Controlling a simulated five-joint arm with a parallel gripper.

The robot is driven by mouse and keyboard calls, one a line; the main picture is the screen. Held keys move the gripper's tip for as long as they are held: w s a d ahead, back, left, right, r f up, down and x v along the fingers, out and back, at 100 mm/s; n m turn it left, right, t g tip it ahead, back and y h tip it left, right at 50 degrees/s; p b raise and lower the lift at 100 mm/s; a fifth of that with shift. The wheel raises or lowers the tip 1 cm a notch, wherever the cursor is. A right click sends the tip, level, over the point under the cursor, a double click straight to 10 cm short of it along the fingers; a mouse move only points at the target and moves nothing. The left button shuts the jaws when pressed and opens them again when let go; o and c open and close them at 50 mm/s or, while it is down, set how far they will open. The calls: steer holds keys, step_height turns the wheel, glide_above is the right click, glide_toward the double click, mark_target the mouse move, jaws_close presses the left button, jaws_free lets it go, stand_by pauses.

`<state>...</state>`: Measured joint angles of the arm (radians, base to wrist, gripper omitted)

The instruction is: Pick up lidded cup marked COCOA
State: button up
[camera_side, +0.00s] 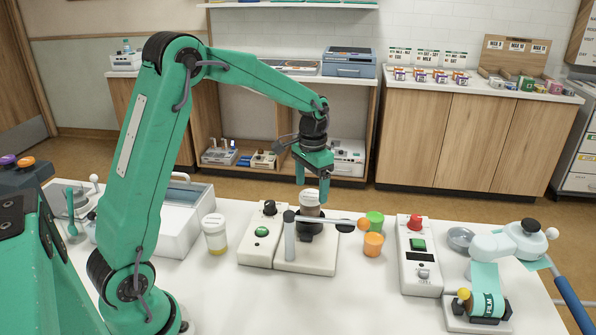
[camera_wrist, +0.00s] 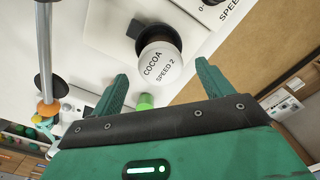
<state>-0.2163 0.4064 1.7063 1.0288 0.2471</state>
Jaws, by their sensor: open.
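In the side view the cup (camera_side: 310,199) sits upright in a dark holder on a white stirrer base (camera_side: 306,262). My gripper (camera_side: 312,189) is open and empty, pointing down right over the cup. In the wrist view my two fingertips (camera_wrist: 161,72) appear on either side of the lid. I cannot tell whether they touch it. The cup's lower part is hidden by the holder.
A metal post (camera_side: 290,236) with a horizontal bar stands close in front of the cup. A control box (camera_side: 262,236) is to the left, beside another lidded cup (camera_side: 215,236).

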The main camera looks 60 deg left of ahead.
mark_target(311, 195)
steer(key=shift+s+f, duration=0.1)
steer(key=shift+f, duration=3.05)
steer(key=c, duration=1.2)
steer(key=shift+r, duration=0.1)
steer(key=shift+r, duration=4.95)
